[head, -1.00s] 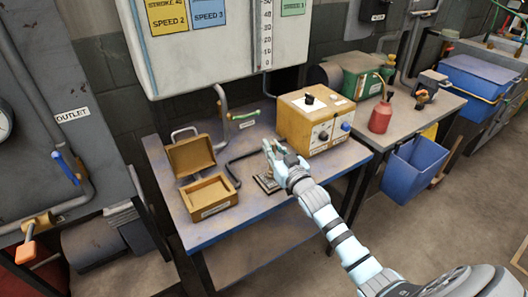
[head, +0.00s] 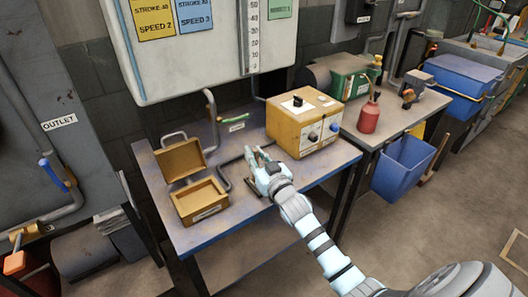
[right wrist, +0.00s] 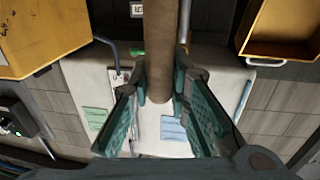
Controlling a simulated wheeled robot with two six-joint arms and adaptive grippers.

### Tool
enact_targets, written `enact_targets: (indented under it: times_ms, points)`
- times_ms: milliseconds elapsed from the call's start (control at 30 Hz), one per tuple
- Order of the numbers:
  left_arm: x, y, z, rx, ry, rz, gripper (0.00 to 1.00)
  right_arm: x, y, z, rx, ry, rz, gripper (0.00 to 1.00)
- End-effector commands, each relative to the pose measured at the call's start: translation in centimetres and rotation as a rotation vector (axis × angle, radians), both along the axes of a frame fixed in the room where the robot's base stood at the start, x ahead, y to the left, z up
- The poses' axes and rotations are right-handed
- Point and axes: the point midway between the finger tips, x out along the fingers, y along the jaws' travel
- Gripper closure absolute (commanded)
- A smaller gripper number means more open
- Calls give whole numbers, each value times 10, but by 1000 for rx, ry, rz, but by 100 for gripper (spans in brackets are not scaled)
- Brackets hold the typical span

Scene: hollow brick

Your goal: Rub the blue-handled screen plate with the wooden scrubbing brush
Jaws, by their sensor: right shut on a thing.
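My right gripper (head: 260,160) is over the front of the blue-edged workbench (head: 232,212), in front of the yellow control box. In the right wrist view its two green fingers (right wrist: 160,112) are shut on a long brown wooden bar (right wrist: 160,45), which looks like the handle of the scrubbing brush. The bristles do not show there. A small dark flat thing (head: 254,187) lies on the bench just below the gripper, partly covered by it. I cannot tell whether it is the screen plate; no blue handle shows on it. My left gripper is out of view.
An open wooden box (head: 201,201) stands on the bench to the left. The yellow control box (head: 300,125) stands to the right of the gripper. A second bench holds a red can (head: 368,117). A black bent pipe (head: 224,172) runs near the wooden box.

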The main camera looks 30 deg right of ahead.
Motion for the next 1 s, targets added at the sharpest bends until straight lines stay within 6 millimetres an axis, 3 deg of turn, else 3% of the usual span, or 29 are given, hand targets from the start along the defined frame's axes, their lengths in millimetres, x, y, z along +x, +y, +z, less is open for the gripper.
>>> enact_targets:
  times_ms: [200,600,633,1000]
  points:
    - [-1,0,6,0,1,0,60,3,22,2,0,-1,13,100]
    - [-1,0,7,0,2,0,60,6,-7,1,-4,-3,45,100]
    - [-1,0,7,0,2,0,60,3,-35,9,-25,-37,-71,100]
    - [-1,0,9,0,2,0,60,3,-63,4,3,-16,-39,100]
